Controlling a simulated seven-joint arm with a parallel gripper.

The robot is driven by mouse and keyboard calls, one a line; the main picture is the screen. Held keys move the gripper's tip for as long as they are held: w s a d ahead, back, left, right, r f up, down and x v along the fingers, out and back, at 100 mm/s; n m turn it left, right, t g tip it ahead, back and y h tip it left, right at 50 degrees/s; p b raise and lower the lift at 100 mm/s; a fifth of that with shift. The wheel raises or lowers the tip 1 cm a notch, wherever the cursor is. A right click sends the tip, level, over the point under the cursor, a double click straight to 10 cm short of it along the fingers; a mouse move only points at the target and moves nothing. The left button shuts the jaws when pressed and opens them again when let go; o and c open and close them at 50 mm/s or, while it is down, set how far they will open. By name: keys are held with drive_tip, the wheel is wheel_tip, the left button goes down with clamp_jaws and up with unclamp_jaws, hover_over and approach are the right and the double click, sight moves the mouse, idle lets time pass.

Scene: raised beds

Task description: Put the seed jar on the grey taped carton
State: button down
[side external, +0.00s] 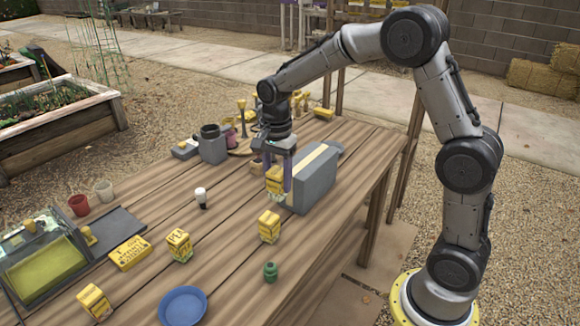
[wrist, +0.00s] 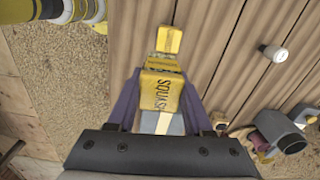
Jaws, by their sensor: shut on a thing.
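My gripper (side external: 277,186) is shut on a yellow, box-shaped seed jar (side external: 274,178) labelled SQUASH, upright between the fingers. The seed jar fills the space between the purple fingers in the wrist view (wrist: 160,92). The grey taped carton (side external: 318,183) stands on the table with a cream tape strip along its top. In the side view the jar overlaps the carton's left end; I cannot tell the exact gap. In the wrist view the carton's tape strip (wrist: 163,122) shows just below the jar, partly hidden by my gripper.
Similar yellow boxes (side external: 269,227) stand on the near table. A grey pot (side external: 212,145) stands behind, left of the carton. The table's right edge lies beyond the carton.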

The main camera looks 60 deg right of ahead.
drive_tip(key=s+d+r, duration=0.9)
drive_tip(key=d+r, duration=0.4)
approach(309, 159)
drive_tip(key=shift+s+a+f+m, duration=0.1)
drive_tip(key=shift+s+f+m, duration=0.05)
drive_tip(key=shift+s+m, duration=0.15)
drive_tip(key=shift+w+f, duration=0.15)
drive_tip(key=shift+f, duration=0.8)
drive_tip(key=shift+w+f, duration=0.15)
drive_tip(key=shift+f, duration=0.75)
drive_tip(key=shift+f, duration=0.1)
drive_tip(key=shift+c, duration=1.5)
unclamp_jaws()
